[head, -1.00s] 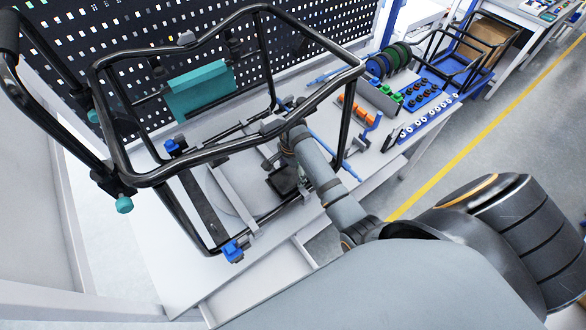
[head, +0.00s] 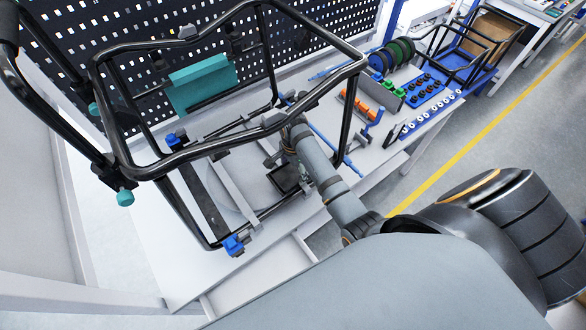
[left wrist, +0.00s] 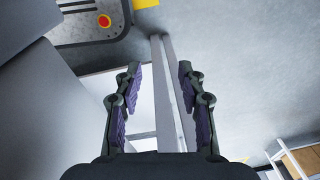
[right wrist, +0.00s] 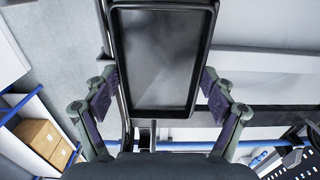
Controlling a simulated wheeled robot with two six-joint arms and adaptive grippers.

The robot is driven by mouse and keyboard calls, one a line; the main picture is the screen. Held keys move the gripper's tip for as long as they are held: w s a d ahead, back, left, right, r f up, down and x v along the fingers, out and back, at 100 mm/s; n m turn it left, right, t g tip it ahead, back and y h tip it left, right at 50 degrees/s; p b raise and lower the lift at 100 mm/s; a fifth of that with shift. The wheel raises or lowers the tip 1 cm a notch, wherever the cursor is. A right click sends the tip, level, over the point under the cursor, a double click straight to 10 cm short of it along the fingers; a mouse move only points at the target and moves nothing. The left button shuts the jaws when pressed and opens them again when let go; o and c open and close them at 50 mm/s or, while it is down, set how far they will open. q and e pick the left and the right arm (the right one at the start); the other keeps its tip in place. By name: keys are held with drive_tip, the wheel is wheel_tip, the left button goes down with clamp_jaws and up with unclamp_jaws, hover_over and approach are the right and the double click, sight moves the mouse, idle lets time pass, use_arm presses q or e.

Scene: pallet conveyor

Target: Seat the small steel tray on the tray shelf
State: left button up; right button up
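The small steel tray (head: 287,177) is dark, with a raised rim, and shows below my right forearm in the head view. In the right wrist view the tray (right wrist: 160,60) fills the upper middle, its inside facing the camera. My right gripper (right wrist: 162,85) has its fingers wide apart, with the tips against the tray's two long sides. My left gripper (left wrist: 160,75) is open and empty, over the floor and a pale rail; the head view does not show it. I cannot clearly pick out the tray shelf; flat crossbars (head: 234,195) lie low inside the black tube frame (head: 235,145).
The tall frame surrounds the tray area, with a teal panel (head: 202,85) and blue clamps (head: 234,245). A blue bar (head: 335,152) lies beyond my right forearm. Orange parts (head: 358,105) and a blue parts rack (head: 425,95) stand at right. The front tabletop is bare.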

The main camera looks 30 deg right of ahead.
drive_tip(key=shift+o, duration=1.4)
